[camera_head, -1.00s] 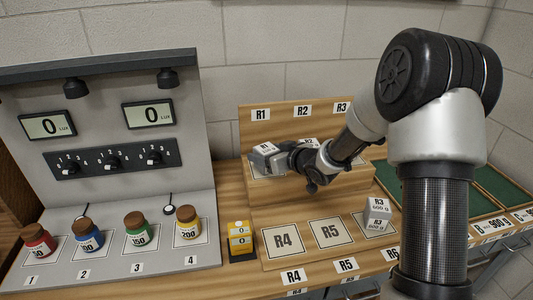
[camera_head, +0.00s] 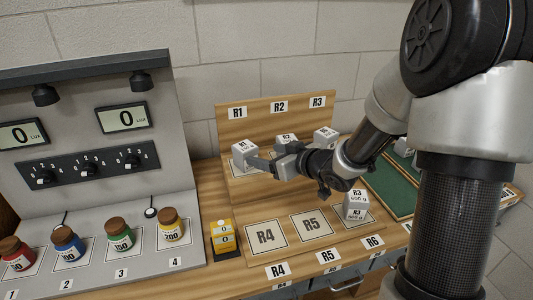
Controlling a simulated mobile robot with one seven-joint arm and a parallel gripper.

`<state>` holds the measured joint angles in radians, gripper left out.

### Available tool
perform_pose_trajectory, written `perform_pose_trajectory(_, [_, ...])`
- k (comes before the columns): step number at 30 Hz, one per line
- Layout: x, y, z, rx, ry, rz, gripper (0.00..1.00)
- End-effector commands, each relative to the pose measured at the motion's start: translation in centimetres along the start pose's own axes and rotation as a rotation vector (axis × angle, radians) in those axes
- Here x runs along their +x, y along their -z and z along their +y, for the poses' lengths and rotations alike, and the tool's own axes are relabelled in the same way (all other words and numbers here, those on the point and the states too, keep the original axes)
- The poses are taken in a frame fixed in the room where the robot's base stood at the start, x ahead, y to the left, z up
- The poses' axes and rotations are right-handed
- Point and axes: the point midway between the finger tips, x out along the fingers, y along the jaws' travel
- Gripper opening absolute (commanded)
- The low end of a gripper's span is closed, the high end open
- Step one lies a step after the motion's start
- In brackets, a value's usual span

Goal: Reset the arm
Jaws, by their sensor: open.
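My gripper (camera_head: 262,160) is open, at the upper tier of the wooden stand (camera_head: 265,195). Its fingers point left at the grey block labelled R1 (camera_head: 243,156), which stands on the left of that tier. The fingertips are close to the block's right side; I cannot tell whether they touch it. My arm comes in from the right and hides part of the tier. A block labelled R2 (camera_head: 286,139) shows partly behind the gripper. Another grey block (camera_head: 325,137) stands to its right, its label too small to read surely.
A block labelled R3 (camera_head: 356,206) stands on the lower tier's right spot. The R4 (camera_head: 265,236) and R5 (camera_head: 311,227) spots are bare. Green trays (camera_head: 390,185) lie right.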

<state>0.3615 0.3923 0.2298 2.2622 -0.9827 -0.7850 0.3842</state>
Motion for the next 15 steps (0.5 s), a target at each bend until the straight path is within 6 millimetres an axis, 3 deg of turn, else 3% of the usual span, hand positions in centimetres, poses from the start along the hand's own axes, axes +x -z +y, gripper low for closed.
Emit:
perform_pose_trajectory(5, [-1.3, 1.6, 1.1, -0.029, -0.071, -0.039, 0.67])
perform_pose_trajectory(8, [-4.0, 3.8, 2.8, -0.058, -0.195, -0.109, 0.67])
perform_pose_trajectory(12, [-10.4, 7.2, 4.8, -0.054, -0.403, -0.236, 0.67])
perform_pose_trajectory(15, [-15.8, 8.7, 4.6, -0.003, -0.518, -0.323, 0.67])
